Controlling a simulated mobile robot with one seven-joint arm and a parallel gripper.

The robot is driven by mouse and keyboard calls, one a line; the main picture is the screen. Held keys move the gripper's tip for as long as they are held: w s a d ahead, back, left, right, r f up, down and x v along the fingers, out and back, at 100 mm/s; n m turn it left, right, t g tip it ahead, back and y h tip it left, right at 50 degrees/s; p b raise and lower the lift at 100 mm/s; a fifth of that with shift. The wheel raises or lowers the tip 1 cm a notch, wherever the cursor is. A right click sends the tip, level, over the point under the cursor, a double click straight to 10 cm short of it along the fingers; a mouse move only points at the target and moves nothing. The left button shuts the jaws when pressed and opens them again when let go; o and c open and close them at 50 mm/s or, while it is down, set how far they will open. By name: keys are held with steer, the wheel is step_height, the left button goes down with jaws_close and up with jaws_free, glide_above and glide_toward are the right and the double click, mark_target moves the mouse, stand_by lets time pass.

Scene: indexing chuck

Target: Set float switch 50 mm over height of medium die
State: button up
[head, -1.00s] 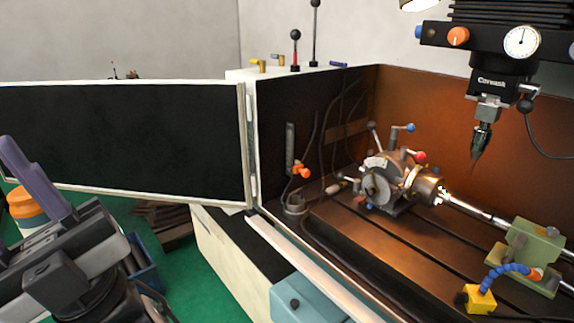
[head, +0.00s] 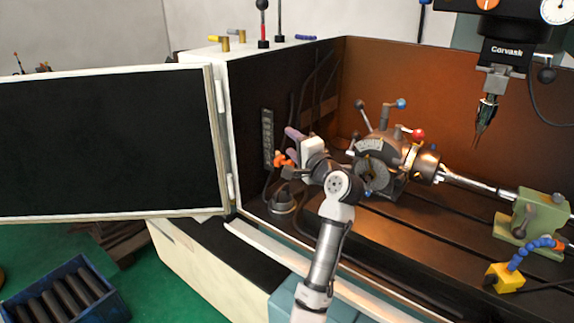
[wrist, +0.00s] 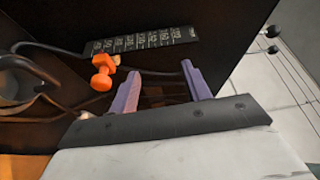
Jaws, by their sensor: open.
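The float switch, an orange knobbed clamp (head: 283,160), sits beside a dark graduated scale (head: 267,137) on the enclosure's left inner wall. In the wrist view the orange float switch (wrist: 102,72) is just left of my gripper's left finger, below the left end of the scale (wrist: 145,39). My gripper (wrist: 160,73) has two purple fingers spread apart with nothing held between them. In the head view my gripper (head: 292,146) is close to the float switch and partly overlaps it. I cannot make out a medium die. The scale's figures are too small to read reliably.
The indexing chuck (head: 385,160) stands just right of my arm on the machine bed. A drill head (head: 495,55) hangs at right, above a green tailstock (head: 532,213). Cables run along the left wall. The open door (head: 105,140) is at left, above a blue crate (head: 60,295) of dark bars.

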step_height(320, 180, down, 2)
steer(key=d+m, duration=0.1)
steer(key=d, duration=0.1)
steer(key=p, duration=0.1)
glide_toward(281, 161)
steer(key=w, duration=0.3)
steer(key=shift+g, duration=0.3)
steer(key=p+x, duration=0.1)
steer(key=x, duration=0.4)
steer(key=shift+w, duration=0.3)
steer(key=shift+w+a+p, duration=0.3)
steer(key=shift+w+a, duration=0.1)
steer(key=shift+w, duration=0.1)
jaws_close()
